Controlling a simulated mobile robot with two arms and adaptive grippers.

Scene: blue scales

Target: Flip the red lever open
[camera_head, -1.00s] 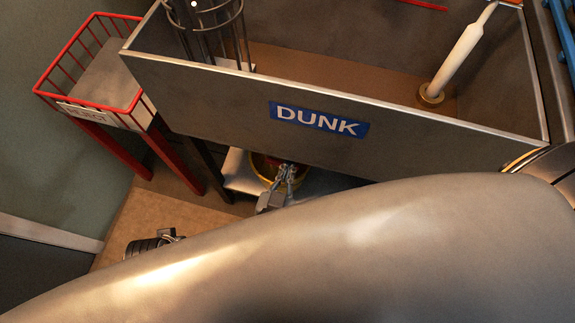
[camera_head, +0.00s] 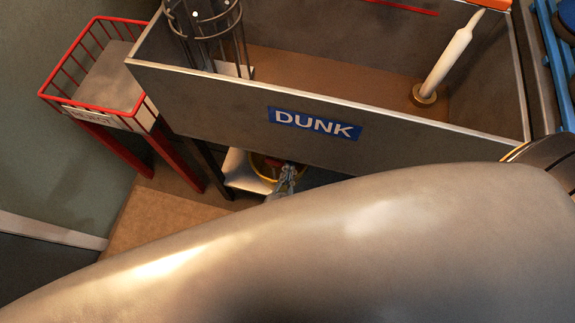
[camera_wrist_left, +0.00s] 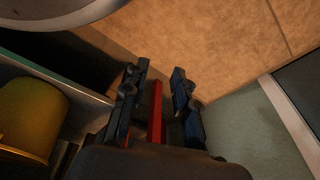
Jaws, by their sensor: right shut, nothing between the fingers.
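A narrow red bar (camera_wrist_left: 156,112) shows between the fingers of my left gripper (camera_wrist_left: 157,90) in the left wrist view. I cannot tell whether it is the red lever or a red leg of the stand. The left gripper's dark fingers are well apart, with no clear contact on the bar. My left gripper is not visible in the head view now. My right gripper (camera_head: 285,181) is shut and empty, under the front of the DUNK tank, in front of a yellow bucket (camera_head: 256,168). No lever can be clearly made out in the head view.
The grey DUNK tank (camera_head: 215,98) holds a dark cage (camera_head: 205,25) and a white post (camera_head: 447,62). A red-railed stand (camera_head: 98,128) is at its left. A large smooth metallic surface fills the front. A yellow container (camera_wrist_left: 30,115) is left in the wrist view; brown floor (camera_wrist_left: 215,45) lies clear beyond.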

